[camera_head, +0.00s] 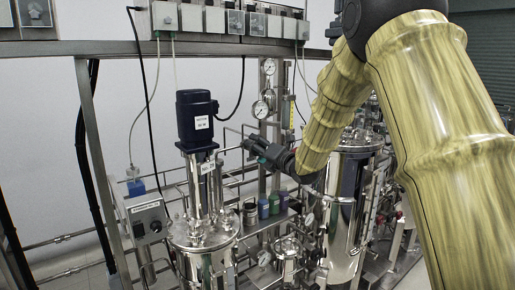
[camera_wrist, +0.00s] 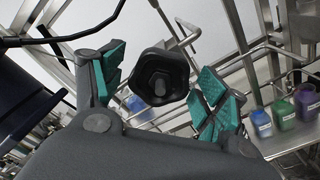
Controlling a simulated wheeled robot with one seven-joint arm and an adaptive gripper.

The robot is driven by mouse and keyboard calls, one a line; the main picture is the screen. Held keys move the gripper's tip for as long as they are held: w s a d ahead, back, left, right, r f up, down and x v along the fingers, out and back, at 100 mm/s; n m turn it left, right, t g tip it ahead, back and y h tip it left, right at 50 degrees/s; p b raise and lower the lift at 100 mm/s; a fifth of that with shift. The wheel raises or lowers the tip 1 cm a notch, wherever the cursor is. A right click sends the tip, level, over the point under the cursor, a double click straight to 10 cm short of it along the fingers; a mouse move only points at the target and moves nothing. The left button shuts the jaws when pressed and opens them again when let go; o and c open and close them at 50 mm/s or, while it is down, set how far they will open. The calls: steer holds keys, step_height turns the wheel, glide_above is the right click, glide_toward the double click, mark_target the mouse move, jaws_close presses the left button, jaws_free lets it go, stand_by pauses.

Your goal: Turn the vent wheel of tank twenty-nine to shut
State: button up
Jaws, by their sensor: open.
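The vent wheel (camera_wrist: 160,76) is a small black lobed knob with a grey centre, seen nearly face-on in the wrist view. My gripper (camera_wrist: 163,82) is open, with its teal-padded fingers on either side of the wheel. A gap shows between the wheel and each finger; I cannot tell how deep the wheel sits between them. In the head view my gripper (camera_head: 250,145) is right of the tank's blue motor, and I cannot make out the wheel there. The steel tank (camera_head: 204,240) stands below the motor (camera_head: 196,118); its small plate is too small to read surely.
A second steel tank (camera_head: 346,210) stands close to my arm on the right. Blue, green and purple bottles (camera_wrist: 283,115) stand on a shelf near the gripper. Gauges (camera_head: 261,109), thin pipes and a frame post crowd the space behind. A control box (camera_head: 148,219) is at left.

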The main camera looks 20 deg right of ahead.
steer(key=shift+w+a, duration=0.1)
steer(key=shift+w, duration=0.15)
steer(key=shift+c, duration=0.5)
steer(key=c, duration=1)
steer(key=shift+o, duration=0.2)
